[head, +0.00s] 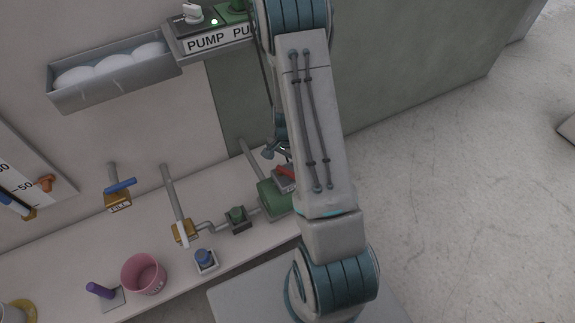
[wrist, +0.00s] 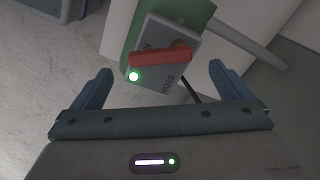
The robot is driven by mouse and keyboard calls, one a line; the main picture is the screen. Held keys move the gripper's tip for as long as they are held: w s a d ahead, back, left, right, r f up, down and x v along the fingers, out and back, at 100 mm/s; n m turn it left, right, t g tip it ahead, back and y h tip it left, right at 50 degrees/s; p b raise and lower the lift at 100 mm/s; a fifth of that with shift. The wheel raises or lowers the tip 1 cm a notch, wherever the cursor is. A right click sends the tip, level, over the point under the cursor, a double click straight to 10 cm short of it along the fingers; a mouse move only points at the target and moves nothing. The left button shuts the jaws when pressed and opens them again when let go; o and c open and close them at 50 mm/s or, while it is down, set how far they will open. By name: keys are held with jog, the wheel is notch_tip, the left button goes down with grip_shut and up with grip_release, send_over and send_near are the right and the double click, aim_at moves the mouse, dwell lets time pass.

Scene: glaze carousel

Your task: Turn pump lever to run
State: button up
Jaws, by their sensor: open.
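The pump lever (wrist: 160,58) is a red bar on a grey switch box (wrist: 170,30) in the wrist view. Lettering that looks like STOP shows at the box's lower right, and a partly hidden label starting with R shows at its left. A green light (wrist: 133,76) glows below the lever's left end. In the head view the red lever (head: 285,171) shows beside my arm, by the green pump body (head: 272,198). My gripper (wrist: 160,88) is open and empty, its fingers on either side of the lever's lower side, apart from it. In the head view my arm hides most of it.
A grey pipe (wrist: 250,45) runs from the box area.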

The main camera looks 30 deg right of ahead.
notch_tip(320, 180, up, 10)
jog(key=p, duration=0.2)
jog(key=shift+f, duration=0.15)
